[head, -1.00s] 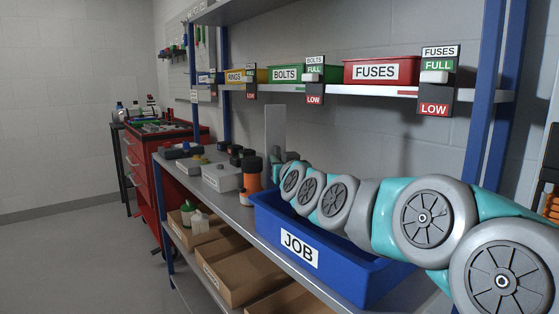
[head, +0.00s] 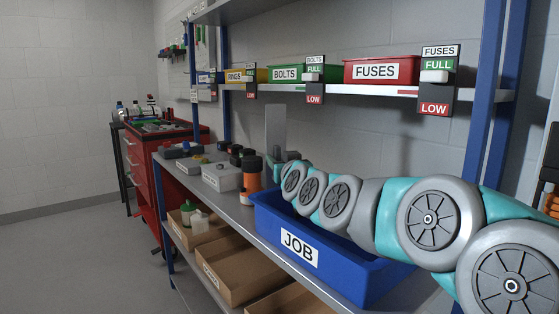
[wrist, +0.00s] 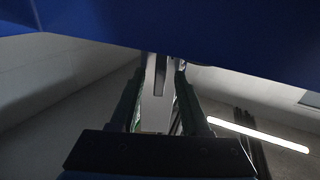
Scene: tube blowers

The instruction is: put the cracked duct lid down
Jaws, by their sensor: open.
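A tall, thin grey plate, which looks like the duct lid (head: 275,126), stands upright behind the blue JOB bin in the head view. My gripper (head: 281,157) is at its lower part, mostly hidden by my arm. In the wrist view a pale grey strip with a dark slot, likely the same lid (wrist: 155,108), lies between the two dark fingers of my gripper (wrist: 160,70). The jaws are open around it. I cannot tell whether a finger touches it, what its lower end rests on, or where the crack is.
The blue JOB bin (head: 335,272) stands on the shelf below my arm; its blue also fills the top of the wrist view (wrist: 200,30). A grey box (head: 221,177) and an orange-black bottle (head: 251,178) stand left of it. The red FUSES bin (head: 381,71) is above.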

